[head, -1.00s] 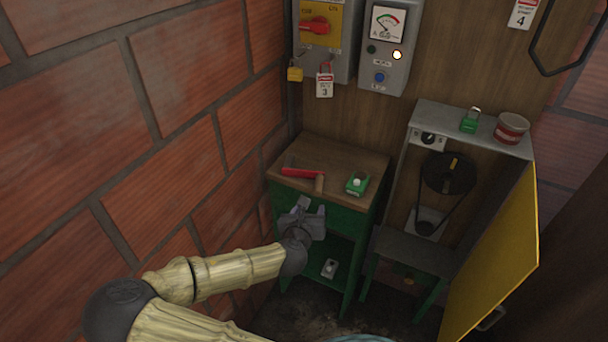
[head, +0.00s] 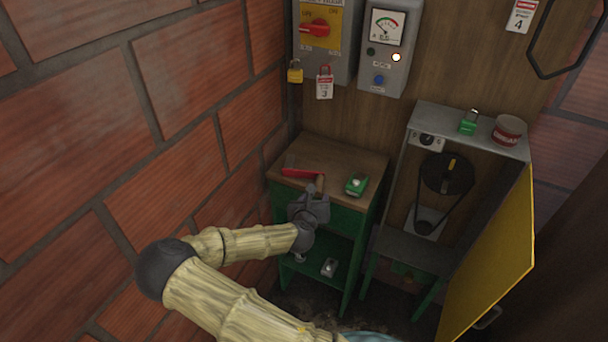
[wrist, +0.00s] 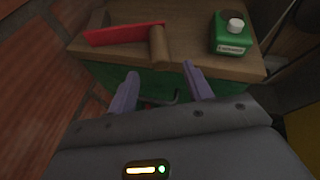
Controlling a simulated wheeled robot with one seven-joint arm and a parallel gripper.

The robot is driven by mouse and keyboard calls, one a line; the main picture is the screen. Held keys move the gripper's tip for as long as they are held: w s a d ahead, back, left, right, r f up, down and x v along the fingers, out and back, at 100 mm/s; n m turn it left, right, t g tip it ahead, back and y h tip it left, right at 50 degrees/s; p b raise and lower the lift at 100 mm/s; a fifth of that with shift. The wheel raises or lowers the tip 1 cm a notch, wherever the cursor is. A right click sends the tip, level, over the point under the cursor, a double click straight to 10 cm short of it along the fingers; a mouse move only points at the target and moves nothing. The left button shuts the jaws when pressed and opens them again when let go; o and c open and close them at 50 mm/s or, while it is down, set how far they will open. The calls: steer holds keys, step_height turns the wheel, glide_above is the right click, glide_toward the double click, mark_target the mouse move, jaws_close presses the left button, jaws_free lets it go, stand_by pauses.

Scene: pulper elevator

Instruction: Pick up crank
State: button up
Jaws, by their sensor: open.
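The crank (head: 298,173) lies on the wooden top of the green bench, with a flat red arm and a wooden handle at its right end. In the wrist view the crank (wrist: 118,34) lies beyond my fingers, its wooden handle pointing toward the bench's near edge. My gripper (head: 313,193) is at the front edge of the bench, in front of the crank. In the wrist view my gripper (wrist: 160,76) is open and empty, its two fingers apart with the handle ahead between their lines. The fingers look apart from the crank.
A green bottle (head: 356,184) with a white cap stands right of the crank. The brick wall (head: 120,110) is close on the left. An open cabinet with a yellow door (head: 495,255) stands right. A grey item (head: 329,267) lies on the bench's lower shelf.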

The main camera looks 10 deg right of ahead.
mark_target(317, 193)
steer(key=x, duration=0.3)
steer(key=shift+w+d+f+p, duration=0.2)
steer(key=shift+w+p, duration=0.05)
steer(key=shift+p, duration=0.1)
steer(key=shift+c, duration=0.2)
jaws_close()
